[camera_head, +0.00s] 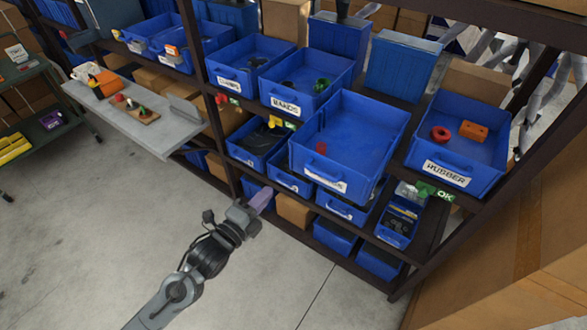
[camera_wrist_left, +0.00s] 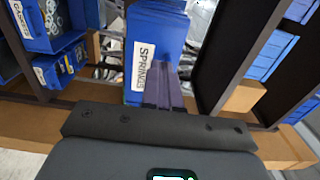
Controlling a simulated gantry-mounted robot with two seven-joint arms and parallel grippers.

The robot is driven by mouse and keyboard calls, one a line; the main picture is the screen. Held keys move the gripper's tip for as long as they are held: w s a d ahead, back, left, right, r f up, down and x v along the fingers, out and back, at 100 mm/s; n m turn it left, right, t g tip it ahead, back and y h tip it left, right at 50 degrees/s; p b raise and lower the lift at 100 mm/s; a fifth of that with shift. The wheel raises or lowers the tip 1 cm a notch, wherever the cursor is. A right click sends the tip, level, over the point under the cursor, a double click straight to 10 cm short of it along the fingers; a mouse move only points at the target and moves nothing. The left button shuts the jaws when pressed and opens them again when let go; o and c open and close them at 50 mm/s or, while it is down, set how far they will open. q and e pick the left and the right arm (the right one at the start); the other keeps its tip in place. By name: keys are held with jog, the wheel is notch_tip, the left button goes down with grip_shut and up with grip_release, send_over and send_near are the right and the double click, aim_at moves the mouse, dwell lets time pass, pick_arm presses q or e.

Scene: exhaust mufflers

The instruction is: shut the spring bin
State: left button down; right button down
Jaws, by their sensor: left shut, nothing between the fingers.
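A large blue bin (camera_head: 345,130) is pulled well out of the shelf in the head view, its white front label too small to read there. In the left wrist view a blue bin labelled SPRINGS (camera_wrist_left: 157,32) lies just beyond the fingers; it appears to be the same bin. My left gripper (camera_head: 262,199) is shut and empty, low and left of the pulled-out bin's front in the head view. Its purple fingers (camera_wrist_left: 163,92) point toward the bin in the wrist view; whether they touch it I cannot tell. My right gripper is out of view.
A RUBBER bin (camera_head: 459,150) stands to the right, and other blue bins fill the shelf. A grey ledge (camera_head: 178,132) holding small parts juts out at left. Cardboard boxes (camera_head: 520,240) stand at right. The floor (camera_head: 90,235) in front is clear.

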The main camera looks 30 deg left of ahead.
aim_at(299, 159)
pick_arm(q)
jog(key=w, duration=1.2)
jog(key=shift+w+d+r+p, duration=0.1)
jog(key=shift+w+d+p, duration=0.05)
jog(key=shift+d+p, duration=0.15)
jog(key=shift+w, duration=0.2)
jog(key=shift+a, duration=0.1)
